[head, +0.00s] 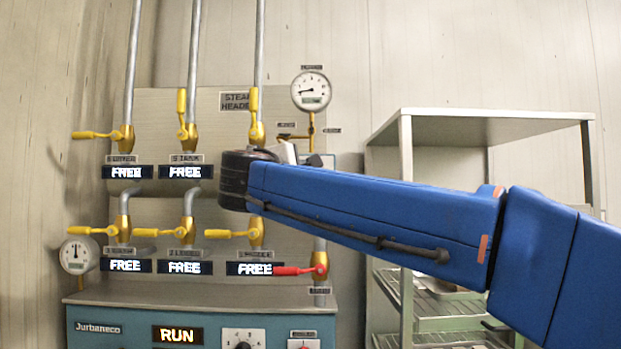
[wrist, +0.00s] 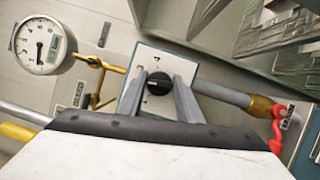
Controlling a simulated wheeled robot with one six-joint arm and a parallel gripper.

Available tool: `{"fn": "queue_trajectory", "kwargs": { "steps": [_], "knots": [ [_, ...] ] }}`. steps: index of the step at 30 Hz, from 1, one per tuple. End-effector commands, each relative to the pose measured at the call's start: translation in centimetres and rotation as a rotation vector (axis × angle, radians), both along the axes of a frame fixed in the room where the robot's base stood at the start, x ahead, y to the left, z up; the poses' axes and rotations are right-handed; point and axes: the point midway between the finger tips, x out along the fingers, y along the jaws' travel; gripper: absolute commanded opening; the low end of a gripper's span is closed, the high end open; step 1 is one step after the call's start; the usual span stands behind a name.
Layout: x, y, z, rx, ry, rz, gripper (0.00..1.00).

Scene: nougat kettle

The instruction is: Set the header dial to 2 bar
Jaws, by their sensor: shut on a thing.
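The header dial (wrist: 158,83) is a black round knob on a pale, blue-edged plate, seen in the wrist view with small marks around it too blurred to read. My gripper (wrist: 160,88) has its two grey fingers on either side of the knob and is shut on it. In the head view the dial is hidden behind my arm and gripper (head: 290,152), at the right edge of the panel. The white round header gauge (head: 311,91) is above it, its needle pointing left; it also shows in the wrist view (wrist: 40,45). Its digital readout is unreadable.
Yellow-handled valves (head: 187,120) and displays reading FREE stand left of my arm. A red valve handle (head: 300,270) is below it. A RUN display (head: 178,335) is on the lower teal cabinet. A metal shelf rack (head: 405,160) stands to the right.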

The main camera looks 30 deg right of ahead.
Motion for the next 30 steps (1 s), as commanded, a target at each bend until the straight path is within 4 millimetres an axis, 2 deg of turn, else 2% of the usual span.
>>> {"fn": "queue_trajectory", "kwargs": {
  "steps": [12, 29, 30],
  "knots": [
    [-0.01, -0.03, -0.14, -0.154, 0.104, 0.0, 0.1],
    [0.03, -0.02, -0.17, -0.175, 0.12, 0.001, 0.1],
    [0.03, -0.02, -0.16, -0.175, 0.12, 0.001, 0.42]
  ]
}}
